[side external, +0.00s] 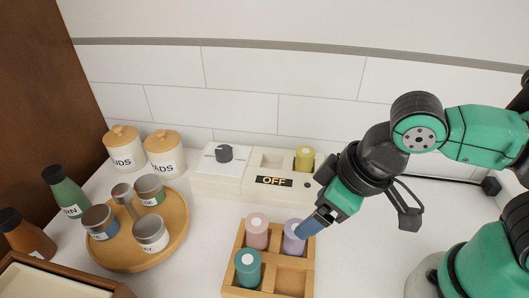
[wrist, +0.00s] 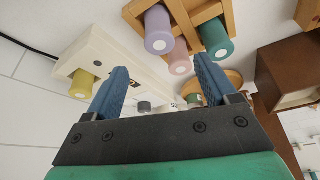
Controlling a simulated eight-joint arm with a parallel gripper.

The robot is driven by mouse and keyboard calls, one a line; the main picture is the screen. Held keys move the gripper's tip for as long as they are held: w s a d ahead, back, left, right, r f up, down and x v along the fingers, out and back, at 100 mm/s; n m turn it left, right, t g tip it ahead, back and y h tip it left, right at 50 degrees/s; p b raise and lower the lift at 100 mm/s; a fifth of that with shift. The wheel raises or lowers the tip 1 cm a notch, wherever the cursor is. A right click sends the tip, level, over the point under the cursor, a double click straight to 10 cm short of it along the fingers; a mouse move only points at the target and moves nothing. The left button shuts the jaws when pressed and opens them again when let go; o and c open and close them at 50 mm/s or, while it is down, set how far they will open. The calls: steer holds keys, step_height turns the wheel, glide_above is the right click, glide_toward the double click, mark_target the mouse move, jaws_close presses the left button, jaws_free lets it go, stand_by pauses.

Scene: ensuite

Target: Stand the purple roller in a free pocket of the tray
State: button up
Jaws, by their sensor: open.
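The purple roller (side external: 292,236) stands upright in the back right pocket of the wooden tray (side external: 241,290). In the wrist view the purple roller (wrist: 158,28) and the tray (wrist: 222,8) are at the top. My gripper (side external: 310,228) is beside the roller's upper right in the side view, and a blue finger hides part of it. In the wrist view my gripper (wrist: 160,70) is open, with nothing held between the fingertips. The tray also holds a pink roller (side external: 256,230) and a teal roller (side external: 248,268). Its front right pocket (side external: 290,280) is empty.
Behind the tray is a cream box (side external: 225,182) with a dial, an OFF display and a yellow roller (side external: 304,158) standing in it. A round wooden board (side external: 172,250) with several jars is at left. White counter is clear right of the tray.

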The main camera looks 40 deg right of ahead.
steer(key=shift+a+v, duration=0.35)
steer(key=shift+v, duration=1.9)
steer(key=w+d+f+m+t+h, duration=0.1)
steer(key=w+d+m+t, duration=0.2)
steer(key=w+d, duration=0.5)
steer(key=d+m, duration=0.1)
steer(key=d, duration=0.2)
steer(key=shift+d+f+m+h, duration=0.15)
steer(key=shift+d+m+h, duration=0.15)
steer(key=shift+d+h, duration=0.1)
